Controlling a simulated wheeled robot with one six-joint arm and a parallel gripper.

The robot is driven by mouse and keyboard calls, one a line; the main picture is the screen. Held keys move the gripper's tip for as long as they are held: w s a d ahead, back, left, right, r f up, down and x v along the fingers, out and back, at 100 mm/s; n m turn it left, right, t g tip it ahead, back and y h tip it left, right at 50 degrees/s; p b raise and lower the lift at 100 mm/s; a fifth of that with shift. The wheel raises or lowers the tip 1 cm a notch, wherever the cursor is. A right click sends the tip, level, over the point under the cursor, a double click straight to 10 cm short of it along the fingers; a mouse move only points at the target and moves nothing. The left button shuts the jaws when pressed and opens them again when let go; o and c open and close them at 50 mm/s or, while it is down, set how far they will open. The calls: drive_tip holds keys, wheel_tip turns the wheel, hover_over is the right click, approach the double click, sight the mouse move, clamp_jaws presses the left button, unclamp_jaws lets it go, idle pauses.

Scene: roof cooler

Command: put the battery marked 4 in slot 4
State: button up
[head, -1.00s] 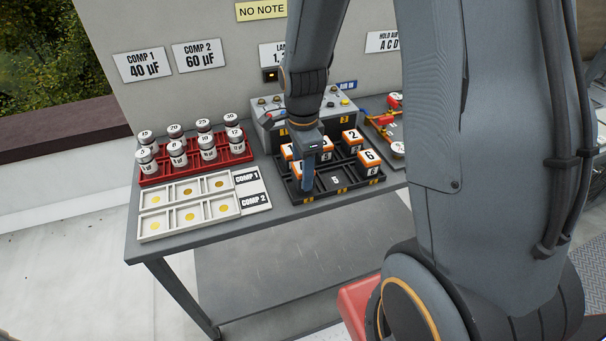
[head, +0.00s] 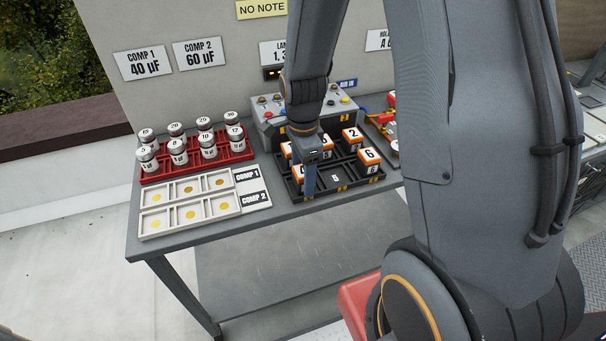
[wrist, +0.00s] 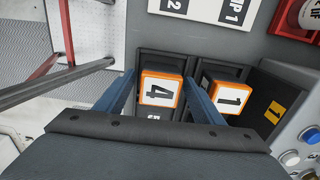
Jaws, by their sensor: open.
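The battery marked 4 (wrist: 160,88) is an orange-edged block with a white label. In the wrist view it stands in a compartment of the black tray, between the two blue fingers of my gripper (wrist: 160,78). The fingers are open, with a gap visible beside the battery. In the head view my gripper (head: 310,180) is low over the tray's left front part and mostly hides this battery. A bare compartment marked 5 (head: 335,178) lies to its right. I cannot make out a slot marked 4.
The battery marked 1 (wrist: 228,97) stands close beside the right finger. Batteries marked 2 (head: 351,134) and 6 (head: 369,156) stand in the tray. A grey control box (head: 268,118) is behind. The red rack (head: 215,158) of jars and the white tray (head: 150,225) are left.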

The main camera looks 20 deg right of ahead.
wheel_tip(320, 180, up, 12)
drive_tip(key=b, duration=0.3)
drive_tip(key=s+f+n, duration=0.2)
drive_tip(key=s+n, duration=0.2)
drive_tip(key=n, duration=0.5)
drive_tip(key=s+f+n+t, duration=0.1)
drive_tip(key=s+f+n, duration=0.1)
drive_tip(key=s+n, duration=0.3)
drive_tip(key=n, duration=0.4)
drive_tip(key=shift+s, duration=0.15)
